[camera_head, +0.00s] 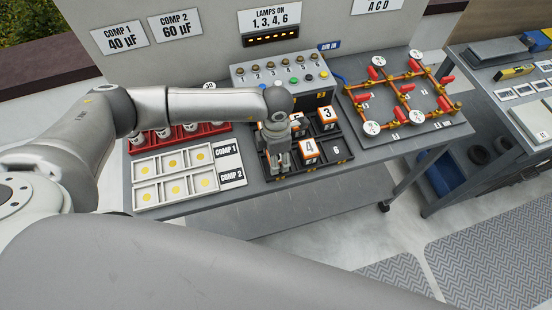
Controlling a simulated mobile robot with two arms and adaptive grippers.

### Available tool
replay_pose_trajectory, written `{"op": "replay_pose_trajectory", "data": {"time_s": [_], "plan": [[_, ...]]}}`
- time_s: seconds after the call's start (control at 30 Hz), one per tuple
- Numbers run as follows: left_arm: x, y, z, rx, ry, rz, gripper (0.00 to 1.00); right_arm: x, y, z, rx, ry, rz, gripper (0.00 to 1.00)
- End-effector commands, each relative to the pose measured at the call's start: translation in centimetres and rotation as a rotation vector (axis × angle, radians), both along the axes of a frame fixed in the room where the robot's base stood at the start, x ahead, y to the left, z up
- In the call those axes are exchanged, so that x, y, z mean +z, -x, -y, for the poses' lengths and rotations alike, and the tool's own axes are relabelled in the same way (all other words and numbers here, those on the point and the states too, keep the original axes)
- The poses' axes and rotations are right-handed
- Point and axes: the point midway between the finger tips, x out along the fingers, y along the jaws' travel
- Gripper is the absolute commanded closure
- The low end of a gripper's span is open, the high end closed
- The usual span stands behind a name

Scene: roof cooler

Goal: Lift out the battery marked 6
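A dark battery tray (318,164) with several compartments stands at the front middle of the bench. A white and orange battery marked 4 (309,149) and one marked 3 (327,115) sit in it. The front right compartment, marked 6 (336,151), looks dark and empty. I cannot make out a battery marked 6. My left gripper (280,166) points down over the tray's left part, beside battery 4. Whether its fingers are open or shut on something is unclear. My arm and gripper hide the tray's left compartments. My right gripper is out of view.
A grey control box (284,76) with knobs stands behind the tray. White capacitor trays (175,176) lie left, a red rack (187,134) behind them. A red-valved pipe manifold (405,92) stands right. The sign (269,19) reads LAMPS ON 1, 3, 4, 6.

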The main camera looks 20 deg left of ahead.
Motion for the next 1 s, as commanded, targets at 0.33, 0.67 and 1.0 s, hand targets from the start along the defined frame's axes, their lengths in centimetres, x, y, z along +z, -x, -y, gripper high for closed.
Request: {"op": "replay_pose_trajectory", "data": {"time_s": [0.33, 0.67, 1.0], "plan": [[0.1, -0.1, 0.0, 0.000, 0.000, 0.001, 0.84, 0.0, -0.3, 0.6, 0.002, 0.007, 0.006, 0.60], [1.0, -0.2, 0.0, 0.001, 0.001, 0.003, 0.84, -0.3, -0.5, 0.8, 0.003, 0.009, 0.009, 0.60], [6.0, 2.4, 1.0, -0.005, 0.004, 0.006, 0.84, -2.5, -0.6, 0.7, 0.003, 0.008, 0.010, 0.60]]}}
